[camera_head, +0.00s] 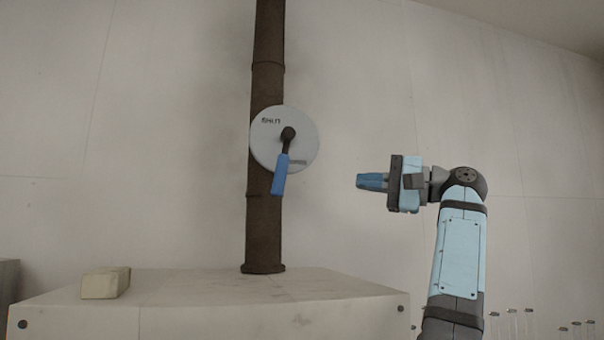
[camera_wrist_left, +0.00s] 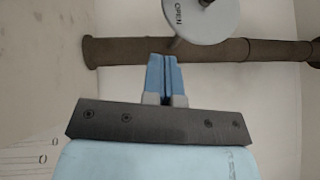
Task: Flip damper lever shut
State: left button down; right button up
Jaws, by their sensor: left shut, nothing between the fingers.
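The damper lever (camera_head: 280,176) has a blue handle on a dark arm and hangs down, tilted slightly left, from a dark hub. The hub sits on a round pale dial plate (camera_head: 306,128) on a brown pipe. Small lettering, hard to read, is on the plate's upper left. The left wrist view shows part of the plate (camera_wrist_left: 196,24) with the word OPEN; the blue handle is not visible there. My left gripper (camera_head: 360,181) is shut and empty, to the right of the lever and clearly apart from it. Its blue fingers (camera_wrist_left: 166,58) point toward the pipe. My right gripper is not in view.
The brown pipe (camera_head: 264,225) stands upright on a pale bench or box (camera_head: 215,300). A small beige block (camera_head: 106,283) lies on its left part. Several thin stemmed items (camera_head: 512,322) show at the lower right. The space between gripper and lever is clear.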

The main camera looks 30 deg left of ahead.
pick_arm(q)
jog(key=p, duration=0.2)
send_near(283, 160)
jog(key=w+a+f, duration=0.2)
jog(key=w+a, duration=0.2)
jog(key=a, duration=0.1)
jog(key=s+a, duration=0.1)
jog(key=s+a+r+p, duration=0.1)
jog(key=s, duration=0.1)
jog(key=shift+a, duration=0.25)
jog(key=shift+a, duration=0.1)
